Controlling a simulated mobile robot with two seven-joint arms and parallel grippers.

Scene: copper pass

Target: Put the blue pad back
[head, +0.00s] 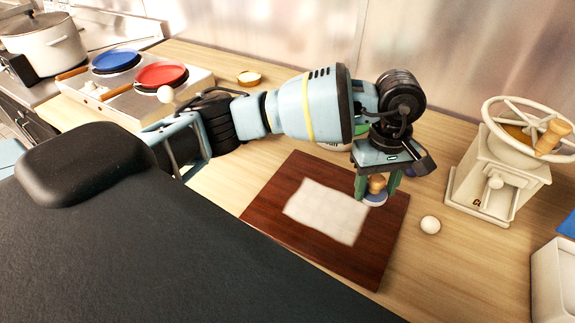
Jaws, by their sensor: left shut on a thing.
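My left gripper (376,187) points down over the right part of a dark wooden board (345,265). It is shut on a light wooden knob (376,183) that has a round pad (375,199) with a bluish rim at its foot, which I take as the blue pad. The pad is at or just above the board; I cannot tell if it touches. A pale, square cloth (328,211) lies on the board, left of the pad. My right gripper is not in view.
A white box (555,280) is at the right edge. A hot plate (140,92) with a blue pan (116,60) and a red pan (161,76) is at left. A small dish (249,78) stands behind.

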